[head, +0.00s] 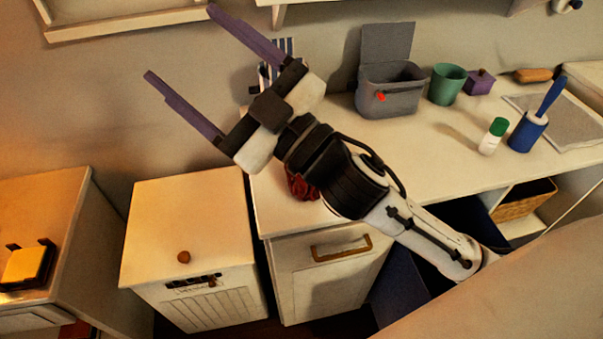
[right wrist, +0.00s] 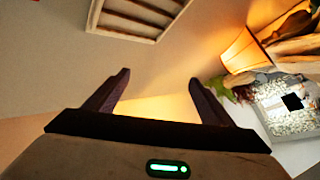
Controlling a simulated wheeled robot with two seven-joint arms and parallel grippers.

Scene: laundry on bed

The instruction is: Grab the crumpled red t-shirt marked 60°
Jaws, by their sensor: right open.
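A crumpled dark red cloth (head: 300,186) lies on the left end of the white counter in the head view. My right arm hides most of it, and no 60° mark can be read. My right gripper (head: 196,55) is open and empty, raised above the counter and pointing up and left, away from the cloth. The right wrist view shows the open fingers (right wrist: 160,92) with nothing between them, facing a wall. My left gripper is not in view.
On the counter (head: 420,150) stand a grey bin (head: 392,92), a green cup (head: 447,84), a white bottle with green cap (head: 493,136) and a blue lint roller (head: 530,130). A white cabinet (head: 190,225) with a small brown ball (head: 183,257) stands left.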

